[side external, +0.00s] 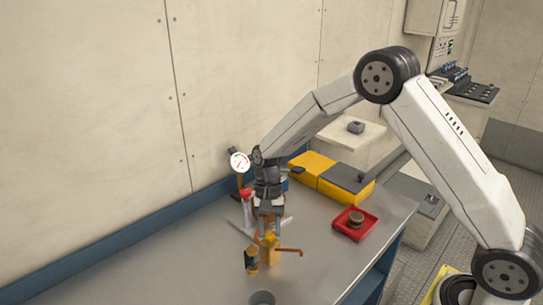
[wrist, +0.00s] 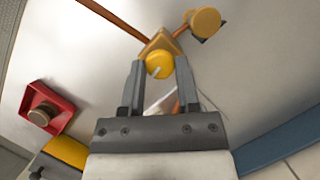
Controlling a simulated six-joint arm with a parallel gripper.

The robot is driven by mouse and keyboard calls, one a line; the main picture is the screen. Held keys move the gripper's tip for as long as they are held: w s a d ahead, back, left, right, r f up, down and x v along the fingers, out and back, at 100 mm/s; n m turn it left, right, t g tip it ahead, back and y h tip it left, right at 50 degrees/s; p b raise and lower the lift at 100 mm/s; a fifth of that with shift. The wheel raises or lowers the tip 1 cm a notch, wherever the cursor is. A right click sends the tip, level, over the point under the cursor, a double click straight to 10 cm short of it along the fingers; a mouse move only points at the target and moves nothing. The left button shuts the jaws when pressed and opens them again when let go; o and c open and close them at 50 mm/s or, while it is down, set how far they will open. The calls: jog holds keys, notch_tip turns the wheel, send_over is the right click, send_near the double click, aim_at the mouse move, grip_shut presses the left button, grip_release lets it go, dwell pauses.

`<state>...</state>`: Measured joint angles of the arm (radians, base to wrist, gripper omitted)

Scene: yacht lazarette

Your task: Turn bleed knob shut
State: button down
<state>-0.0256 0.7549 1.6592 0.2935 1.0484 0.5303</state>
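The bleed knob is a round yellow knob (wrist: 159,66) with a pale line on its face. It sits on a yellow valve body (wrist: 161,42) joined to copper pipes; in the side view this yellow body (side external: 268,250) stands on the grey bench under my gripper. My gripper (wrist: 159,68) points down at it, one finger on each side of the knob. Narrow gaps seem to show between the fingers and the knob, so the gripper looks open around it. In the side view my gripper (side external: 269,232) hides most of the knob.
A second yellow round part (wrist: 205,21) sits beside the valve on the pipework. A red tray (side external: 367,223) holding a brown round piece lies to the right on the bench. Yellow cases (side external: 313,163) and a white dial gauge (side external: 239,162) stand behind. A grey cup (side external: 262,297) stands in front.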

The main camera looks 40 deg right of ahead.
jog(key=shift+n, duration=0.3)
jog(key=n+h, duration=0.1)
jog(key=n, duration=0.2)
jog(key=shift+w+a+g, duration=0.1)
jog(key=shift+g, duration=0.3)
jog(key=n+h, duration=0.1)
jog(key=n, duration=0.3)
jog(key=shift+a+n+h, duration=0.15)
jog(key=shift+n+h, duration=0.25)
jog(key=n+h, duration=0.1)
jog(key=n, duration=0.3)
jog(key=shift+a+h, duration=0.15)
jog(key=shift+h, duration=0.25)
jog(key=n+t+h, duration=0.1)
jog(key=n, duration=0.3)
jog(key=shift+n, duration=0.3)
jog(key=shift+a, duration=0.1)
jog(key=shift+c, duration=1.6)
grip_release()
jog(key=shift+r, duration=0.1)
